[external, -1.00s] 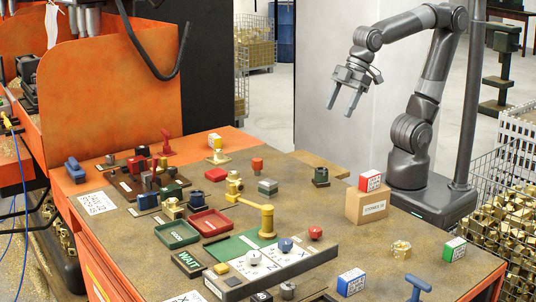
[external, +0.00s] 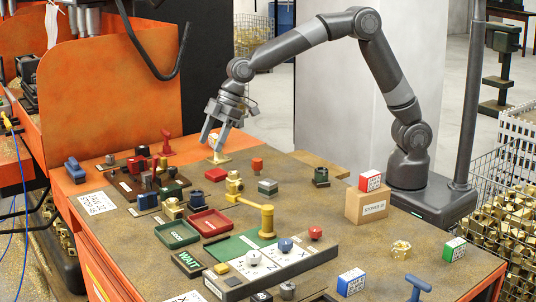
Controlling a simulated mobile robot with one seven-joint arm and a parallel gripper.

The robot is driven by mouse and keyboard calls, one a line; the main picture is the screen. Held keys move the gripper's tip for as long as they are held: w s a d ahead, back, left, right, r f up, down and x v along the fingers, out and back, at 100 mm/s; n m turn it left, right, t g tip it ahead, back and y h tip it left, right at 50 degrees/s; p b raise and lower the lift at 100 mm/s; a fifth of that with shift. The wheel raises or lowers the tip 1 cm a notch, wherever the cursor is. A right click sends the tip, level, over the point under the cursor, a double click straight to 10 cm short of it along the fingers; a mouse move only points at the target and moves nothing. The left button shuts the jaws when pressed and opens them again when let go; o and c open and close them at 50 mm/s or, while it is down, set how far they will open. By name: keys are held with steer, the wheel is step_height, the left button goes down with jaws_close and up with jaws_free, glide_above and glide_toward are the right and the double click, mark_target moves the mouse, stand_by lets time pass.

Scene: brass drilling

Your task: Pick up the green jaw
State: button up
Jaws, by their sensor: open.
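My gripper (external: 212,143) is open, fingers pointing down, over the far left part of the table. Its fingertips are in front of or at the white-and-yellow cube on a brass stand (external: 214,158); the fingers hide most of that cube, and I cannot tell whether they touch it. Several green pieces are small in view: a dark green block (external: 147,201) at the front of the dark rack, a dark green piece (external: 320,174) at the far right, and a grey-green block (external: 267,187) near the middle. I cannot tell for sure which is the green jaw.
A brown rack (external: 128,186) with several red and dark pieces stands at the left. Red (external: 228,227) and green (external: 160,236) trays, a yellow post (external: 267,220) and a cardboard box (external: 352,206) stand around the middle.

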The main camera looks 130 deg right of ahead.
glide_toward(171, 187)
steer(key=x, duration=1)
steer(key=shift+w+f, duration=0.15)
steer(key=shift+f, duration=0.15)
steer(key=c, duration=1.2)
